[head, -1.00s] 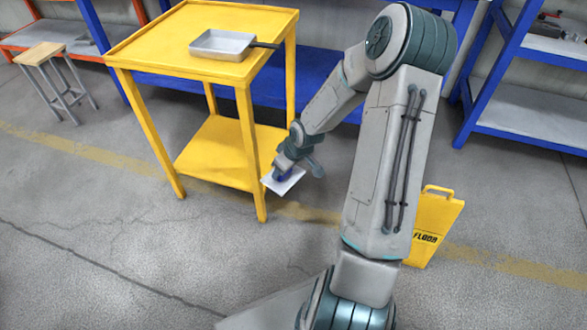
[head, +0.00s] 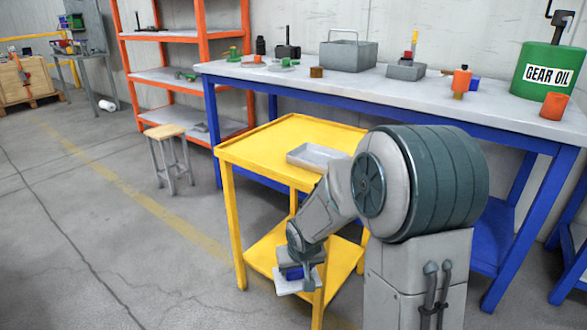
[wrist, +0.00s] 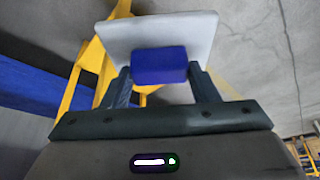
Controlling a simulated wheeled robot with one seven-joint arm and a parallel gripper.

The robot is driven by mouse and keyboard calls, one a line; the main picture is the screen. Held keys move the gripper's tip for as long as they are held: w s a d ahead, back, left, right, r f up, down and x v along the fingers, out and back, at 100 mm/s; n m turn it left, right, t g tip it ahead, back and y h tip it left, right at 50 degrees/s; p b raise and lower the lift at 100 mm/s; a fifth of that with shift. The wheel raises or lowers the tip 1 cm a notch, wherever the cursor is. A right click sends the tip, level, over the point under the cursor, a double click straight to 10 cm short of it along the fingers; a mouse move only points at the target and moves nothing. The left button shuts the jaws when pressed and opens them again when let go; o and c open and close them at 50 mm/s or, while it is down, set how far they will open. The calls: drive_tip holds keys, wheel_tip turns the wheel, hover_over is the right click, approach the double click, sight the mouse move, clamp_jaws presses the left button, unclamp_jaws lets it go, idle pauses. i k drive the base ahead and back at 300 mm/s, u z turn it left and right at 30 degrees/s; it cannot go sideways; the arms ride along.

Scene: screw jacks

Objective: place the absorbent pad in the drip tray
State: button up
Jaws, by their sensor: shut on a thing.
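The absorbent pad is a flat white square with a blue block on it; it shows in the head view (head: 287,287) and in the wrist view (wrist: 190,34). My gripper (head: 292,274) is shut on the pad's blue block (wrist: 160,66), with one finger on each side in the wrist view. The pad hangs near the cart's front leg, below the level of its top. The drip tray (head: 311,152), a shallow grey metal pan, sits on the yellow cart's top. My arm hides its right part and handle.
The yellow cart (head: 262,145) has a raised rim and a lower shelf. Behind it stands a blue workbench (head: 390,92) with a grey toolbox (head: 348,55) and a green gear oil drum (head: 545,72). A stool (head: 166,133) stands left. Floor at left is free.

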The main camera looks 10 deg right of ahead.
sight(318, 163)
drive_tip(key=u, duration=1.6)
drive_tip(key=k, duration=1.3)
drive_tip(key=z, duration=0.85)
drive_tip(key=i, duration=1)
drive_tip(key=z, duration=0.05)
